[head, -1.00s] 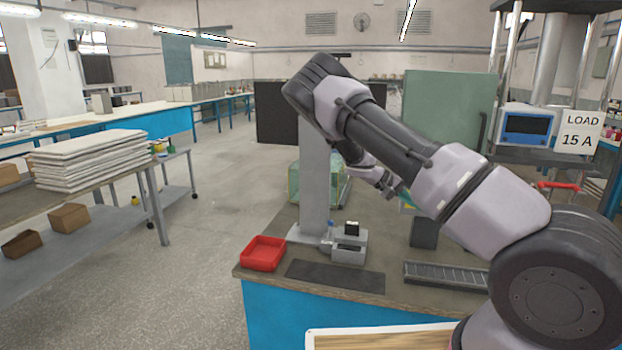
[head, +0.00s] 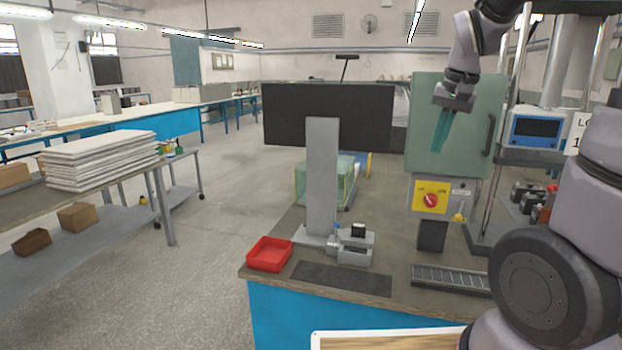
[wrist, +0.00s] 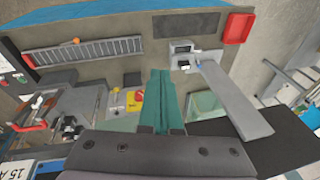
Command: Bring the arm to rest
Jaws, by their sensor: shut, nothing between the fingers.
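My gripper (head: 440,131) hangs with its teal fingers pointing down in front of the green cabinet (head: 482,90) at the right of the head view. The fingers are shut and hold nothing. In the wrist view my gripper (wrist: 161,78) points over the bench, its closed fingers between the yellow switch panel and the grey post. My upper arm bends up along the right edge of the head view, partly cut off by the frame.
A steel-columned machine stands right. Open floor lies left.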

